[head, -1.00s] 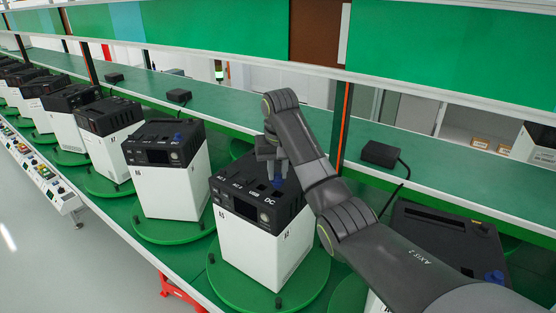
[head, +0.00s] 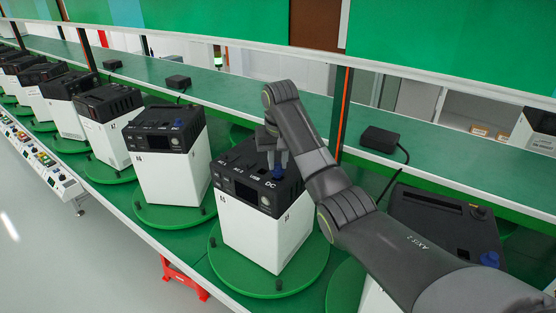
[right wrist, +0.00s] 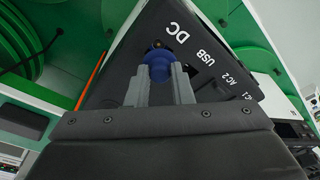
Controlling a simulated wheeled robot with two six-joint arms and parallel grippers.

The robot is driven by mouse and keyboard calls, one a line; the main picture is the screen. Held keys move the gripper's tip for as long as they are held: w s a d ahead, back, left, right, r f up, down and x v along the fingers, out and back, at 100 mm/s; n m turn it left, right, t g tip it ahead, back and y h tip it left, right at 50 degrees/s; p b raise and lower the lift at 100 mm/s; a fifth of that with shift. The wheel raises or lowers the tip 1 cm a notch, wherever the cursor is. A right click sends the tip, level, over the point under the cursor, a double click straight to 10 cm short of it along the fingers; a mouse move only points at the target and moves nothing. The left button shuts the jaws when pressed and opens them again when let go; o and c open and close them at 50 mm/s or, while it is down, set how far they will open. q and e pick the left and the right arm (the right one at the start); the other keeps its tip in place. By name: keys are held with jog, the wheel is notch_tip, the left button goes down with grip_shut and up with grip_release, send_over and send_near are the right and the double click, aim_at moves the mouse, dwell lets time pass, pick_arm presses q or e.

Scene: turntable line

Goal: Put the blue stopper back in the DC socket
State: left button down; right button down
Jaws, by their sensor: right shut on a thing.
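The blue stopper (head: 278,173) is between the fingertips of my right gripper (head: 276,158), which is shut on it. It also shows in the right wrist view (right wrist: 158,66), with one grey finger on each side. The stopper is at the black top of the nearest white power unit (head: 262,235), just behind the white DC label (head: 270,184). The DC label also shows in the right wrist view (right wrist: 178,32), beside the stopper. My left gripper is not in view.
The unit stands on a green turntable (head: 235,278). Similar units on turntables line up to the left, the nearest (head: 168,178) with a blue stopper on top. Another black-topped unit (head: 445,222) is at right, partly behind my arm. A black adapter (head: 383,141) lies on the shelf behind.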

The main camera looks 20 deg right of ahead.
jog(key=shift+d, duration=0.1)
dwell(0.8)
jog(key=shift+f, duration=1.3)
jog(key=c, duration=1.2)
grip_release()
